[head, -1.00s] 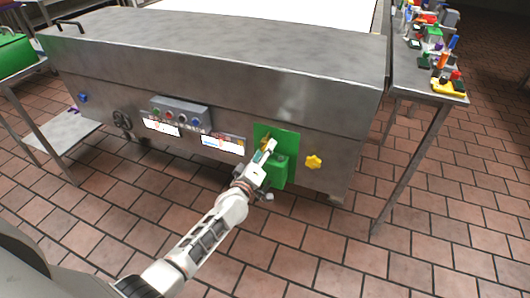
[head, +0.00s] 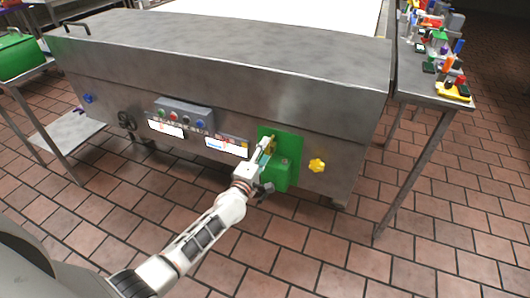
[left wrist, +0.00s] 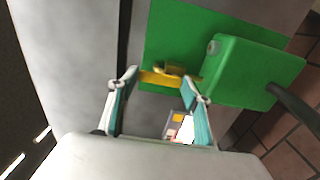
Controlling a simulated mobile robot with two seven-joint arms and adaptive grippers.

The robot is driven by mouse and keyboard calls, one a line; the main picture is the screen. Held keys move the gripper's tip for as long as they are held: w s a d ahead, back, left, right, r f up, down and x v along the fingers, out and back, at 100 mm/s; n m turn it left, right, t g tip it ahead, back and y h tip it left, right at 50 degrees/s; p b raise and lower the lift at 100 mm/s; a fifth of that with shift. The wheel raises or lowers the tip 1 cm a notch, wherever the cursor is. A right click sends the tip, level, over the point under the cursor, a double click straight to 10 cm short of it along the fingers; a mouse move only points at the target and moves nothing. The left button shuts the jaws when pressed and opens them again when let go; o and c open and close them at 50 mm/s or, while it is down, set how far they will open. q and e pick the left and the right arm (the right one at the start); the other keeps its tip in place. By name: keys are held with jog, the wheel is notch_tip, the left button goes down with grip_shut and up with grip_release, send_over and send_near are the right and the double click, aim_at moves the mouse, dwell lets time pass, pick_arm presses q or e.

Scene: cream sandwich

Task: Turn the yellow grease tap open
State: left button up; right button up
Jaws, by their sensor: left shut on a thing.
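The yellow tap handle (left wrist: 160,77) is a short bar in front of a green plate (left wrist: 165,30), seen in the left wrist view. In the head view the yellow handle (head: 271,146) is partly hidden by my gripper. My left gripper (head: 264,152) is at the plate on the machine's front. In the left wrist view its two teal-sided fingers (left wrist: 160,84) stand apart on either side of the yellow bar, shut on it. My right gripper is not in view.
A green box (left wrist: 255,70) sticks out of the plate close beside the fingers, with a dark lever (left wrist: 292,102). A yellow star-shaped knob (head: 317,166) is on the steel machine (head: 220,60) to the right. A side table (head: 415,85) with several small coloured objects stands at right.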

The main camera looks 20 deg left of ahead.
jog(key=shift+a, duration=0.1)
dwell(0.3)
pick_arm(q)
jog(key=o, duration=0.9)
jog(key=shift+o, duration=1)
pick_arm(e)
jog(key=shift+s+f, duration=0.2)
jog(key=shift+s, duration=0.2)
pick_arm(q)
jog(key=shift+s, duration=0.1)
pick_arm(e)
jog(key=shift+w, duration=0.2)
pick_arm(q)
jog(key=shift+s+f, duration=0.1)
jog(key=shift+s, duration=0.15)
jog(key=s, duration=1.1)
jog(key=shift+s+a, duration=0.15)
jog(key=shift+a, duration=0.1)
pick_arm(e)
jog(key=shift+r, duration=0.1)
